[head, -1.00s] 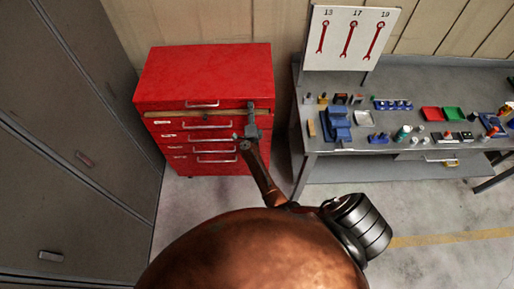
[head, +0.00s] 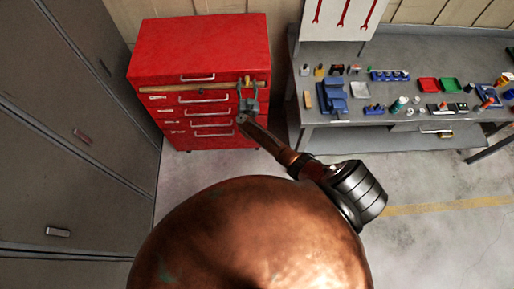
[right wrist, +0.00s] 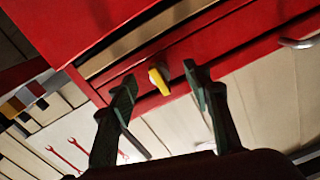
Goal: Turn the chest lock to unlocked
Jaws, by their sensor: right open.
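The red tool chest (head: 205,50) stands against the back wall, upper left in the head view. The yellow lock knob (right wrist: 158,80) sits on the chest's red front in the right wrist view, with its long side slanted near vertical. It shows small in the head view (head: 247,79) near the chest's upper right front. My right gripper (head: 248,92) is open, its two dark fingers pointing at the knob. In the right wrist view the fingertips (right wrist: 159,80) appear on either side of the knob, apart from it. Contact cannot be seen. My left gripper is out of view.
A grey workbench (head: 420,58) with a blue vise (head: 332,94) and small parts stands right of the chest. Grey lockers (head: 70,130) line the left side. The floor (head: 430,240) at lower right is clear.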

